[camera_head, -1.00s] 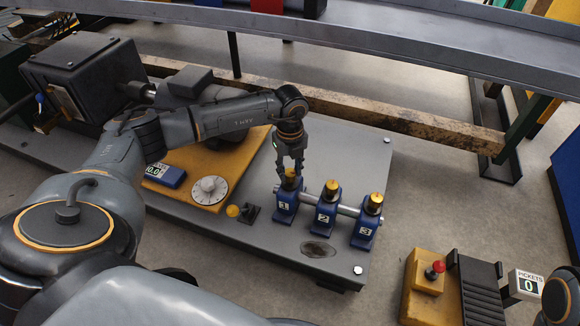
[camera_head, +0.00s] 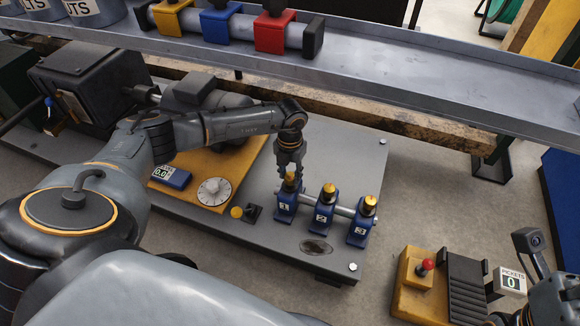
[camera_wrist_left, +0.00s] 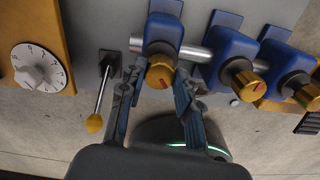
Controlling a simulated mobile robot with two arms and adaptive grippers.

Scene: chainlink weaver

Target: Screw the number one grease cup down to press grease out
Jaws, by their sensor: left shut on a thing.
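The number one grease cup (camera_head: 291,179) is a brass-yellow knurled cap on top of the blue block marked 1 (camera_head: 285,209). My left gripper (camera_head: 290,176) comes down over it from above and is shut on it. In the left wrist view the cup (camera_wrist_left: 160,72) shows a red mark on its face, with one finger on each side. Cup two (camera_head: 328,190) and cup three (camera_head: 370,201) stand on similar blue blocks to the right. Part of my right arm shows at the lower right, but its fingers are not visible.
A white dial (camera_head: 214,191) and a yellow-knobbed lever (camera_head: 237,212) sit left of the blocks. A grey rail (camera_head: 430,87) crosses behind the bench plate (camera_head: 350,147). A yellow box with a red button (camera_head: 427,265) and a counter reading 0 (camera_head: 510,282) stand at lower right.

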